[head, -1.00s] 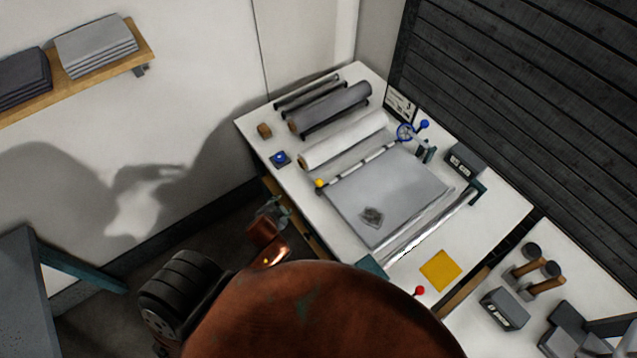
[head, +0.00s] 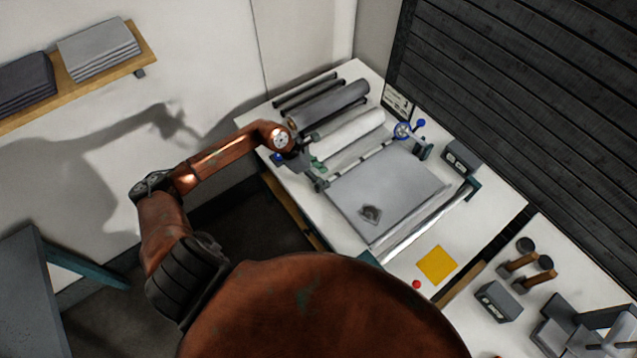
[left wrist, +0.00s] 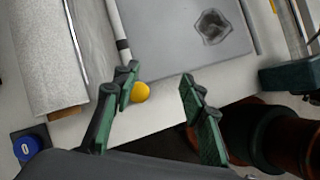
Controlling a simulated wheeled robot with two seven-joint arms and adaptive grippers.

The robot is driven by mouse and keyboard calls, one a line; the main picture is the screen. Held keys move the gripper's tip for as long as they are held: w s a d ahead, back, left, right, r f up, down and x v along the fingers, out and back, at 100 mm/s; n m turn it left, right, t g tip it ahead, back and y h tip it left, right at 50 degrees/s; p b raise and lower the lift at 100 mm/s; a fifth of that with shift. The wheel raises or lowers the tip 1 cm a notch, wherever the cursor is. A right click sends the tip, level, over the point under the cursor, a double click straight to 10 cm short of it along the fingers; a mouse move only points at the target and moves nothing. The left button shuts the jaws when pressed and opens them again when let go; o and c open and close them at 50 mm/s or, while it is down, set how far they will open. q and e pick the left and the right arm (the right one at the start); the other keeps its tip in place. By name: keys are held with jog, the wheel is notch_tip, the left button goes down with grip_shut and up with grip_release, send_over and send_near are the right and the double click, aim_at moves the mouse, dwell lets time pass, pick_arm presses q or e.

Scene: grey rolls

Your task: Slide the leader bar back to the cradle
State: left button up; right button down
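The banded black-and-white bar (head: 372,157), which I take as the leader bar, lies across the far edge of a grey sheet (head: 385,195). Its yellow knob (left wrist: 140,92) shows in the left wrist view and is hidden in the head view. My left gripper (head: 320,174) is over the bar's left end; in the left wrist view it (left wrist: 160,75) is open, with the knob between the fingers, nearer the left one. I cannot tell whether they touch. A silver bar (head: 430,224) with teal end brackets lies along the sheet's near side; I cannot tell which part is the cradle. My right gripper is not in view.
A white roll (head: 350,135) and a dark grey roll (head: 330,102) lie behind the bar. A blue button (left wrist: 28,147) is left of the gripper. A yellow pad (head: 436,264) and red knob (head: 416,284) are in front.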

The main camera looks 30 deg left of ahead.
pick_arm(q)
jog(key=a+f+y, duration=0.1)
jog(key=a+y, duration=0.1)
jog(key=a, duration=0.2)
jog(key=shift+m+g, duration=0.4)
jog(key=shift+g, duration=0.1)
jog(key=x, duration=0.5)
jog(key=p+x, duration=0.1)
jog(key=x, duration=0.1)
jog(key=shift+s+f, duration=0.3)
jog(key=shift+f, duration=0.05)
grip_shut()
